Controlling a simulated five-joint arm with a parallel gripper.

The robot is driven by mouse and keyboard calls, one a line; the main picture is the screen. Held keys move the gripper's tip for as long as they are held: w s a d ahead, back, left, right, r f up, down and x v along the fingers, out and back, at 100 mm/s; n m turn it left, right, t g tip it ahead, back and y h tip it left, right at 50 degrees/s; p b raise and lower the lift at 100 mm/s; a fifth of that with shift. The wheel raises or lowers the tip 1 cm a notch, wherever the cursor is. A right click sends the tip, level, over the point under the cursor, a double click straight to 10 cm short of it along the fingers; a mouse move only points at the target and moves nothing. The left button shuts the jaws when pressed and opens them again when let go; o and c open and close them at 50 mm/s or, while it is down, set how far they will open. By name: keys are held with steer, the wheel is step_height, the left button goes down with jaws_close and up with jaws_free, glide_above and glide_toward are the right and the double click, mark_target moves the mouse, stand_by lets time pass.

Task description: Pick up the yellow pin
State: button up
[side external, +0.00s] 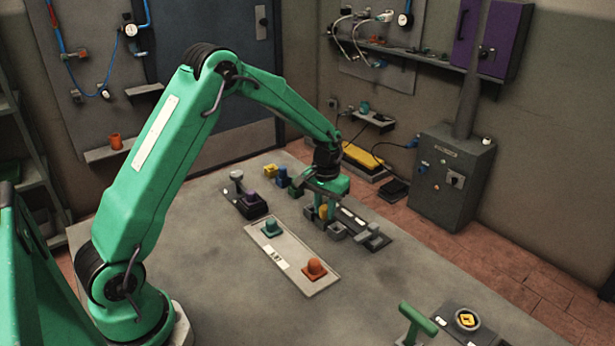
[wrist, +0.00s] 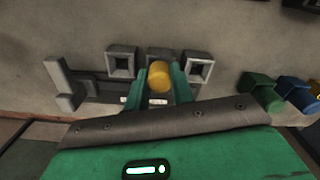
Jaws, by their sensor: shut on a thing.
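The yellow pin (wrist: 159,76) shows between the two green fingers of my gripper (wrist: 160,88) in the wrist view, with its round end toward the camera. My gripper is shut on it. In the side view the yellow pin (side external: 323,212) is a small patch between the fingers, low over the dark fixture (side external: 378,243). Grey square sockets stand in a row there: a left one (wrist: 122,63) and a right one (wrist: 199,67) look empty. The middle one (wrist: 160,53) is partly hidden by the pin. I cannot tell whether the pin's lower end is inside it.
A pale plate (side external: 290,262) holds a teal piece (side external: 271,228) and an orange piece (side external: 315,267). Yellow (side external: 270,171), blue (side external: 282,178) and green blocks stand behind. A green-handled tool (side external: 415,322) is at the front right. The left tabletop is clear.

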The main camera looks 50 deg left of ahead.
mark_target(325, 206)
steer(key=shift+r, duration=0.1)
steer(key=shift+r, duration=0.75)
step_height(325, 206, up, 2)
steer(key=shift+r, duration=0.1)
steer(key=s+d+r, duration=0.4)
steer(key=d+r, duration=0.3)
steer(key=d, duration=0.3)
steer(key=shift+s+d, duration=0.3)
steer(key=shift+d, duration=0.05)
steer(key=shift+r, duration=0.1)
